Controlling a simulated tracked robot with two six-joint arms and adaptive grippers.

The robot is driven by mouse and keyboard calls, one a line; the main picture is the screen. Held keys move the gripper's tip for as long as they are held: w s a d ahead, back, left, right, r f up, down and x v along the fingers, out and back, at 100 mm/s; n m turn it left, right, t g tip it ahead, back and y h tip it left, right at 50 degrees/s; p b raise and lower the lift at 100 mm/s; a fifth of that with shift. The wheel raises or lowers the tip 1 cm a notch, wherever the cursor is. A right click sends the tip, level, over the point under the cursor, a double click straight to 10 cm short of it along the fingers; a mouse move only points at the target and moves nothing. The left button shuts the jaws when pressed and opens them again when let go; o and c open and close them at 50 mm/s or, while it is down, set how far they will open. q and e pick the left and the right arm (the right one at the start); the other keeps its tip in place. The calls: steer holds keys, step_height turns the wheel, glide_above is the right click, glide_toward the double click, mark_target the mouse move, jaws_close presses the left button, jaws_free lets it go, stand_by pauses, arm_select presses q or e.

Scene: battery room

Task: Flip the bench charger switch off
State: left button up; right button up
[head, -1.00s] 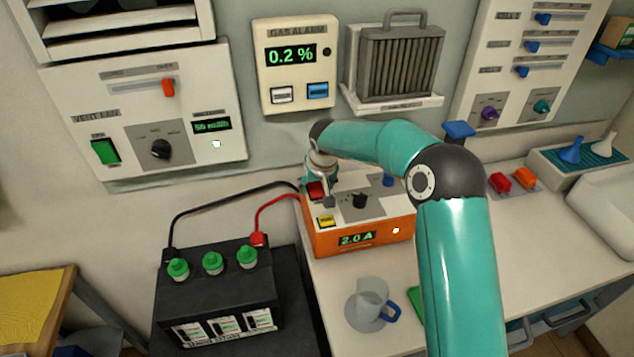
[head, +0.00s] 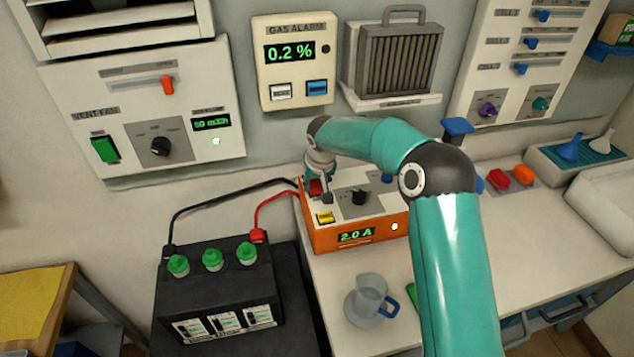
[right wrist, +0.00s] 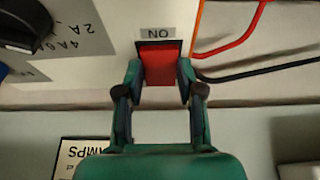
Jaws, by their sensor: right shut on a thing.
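The orange bench charger (head: 375,235) stands on the bench, its display lit at 2.0 A and a small white lamp glowing on its front. Its red switch (head: 315,187) is at the back left of the top panel, partly hidden by my right gripper (head: 322,186). In the right wrist view, the red switch (right wrist: 160,65) sits beside an upside-down ON label. The fingers of my right gripper (right wrist: 160,74) stand on both sides of the switch, shut on it. My left gripper is out of view.
A black battery (head: 215,290) with green caps stands left of the charger, joined by black and red cables. The gas alarm (head: 293,62) and vent fan panel (head: 75,95) are on the wall behind.

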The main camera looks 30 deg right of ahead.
mark_target(317, 191)
steer(key=shift+w+d+r+g+y+p, duration=0.1)
steer(key=shift+w+g+y+p, duration=0.1)
steer(key=shift+g, duration=0.35)
steer(key=shift+w+r+g+y+p, duration=0.1)
steer(key=shift+w+g, duration=0.05)
steer(key=shift+g, duration=0.4)
steer(key=o, duration=1.1)
steer(key=shift+o, duration=0.2)
step_height(317, 191, up, 12)
steer(key=s, duration=0.1)
steer(key=shift+s+a+f, duration=0.15)
steer(key=shift+s+a, duration=0.1)
steer(key=shift+s, duration=0.05)
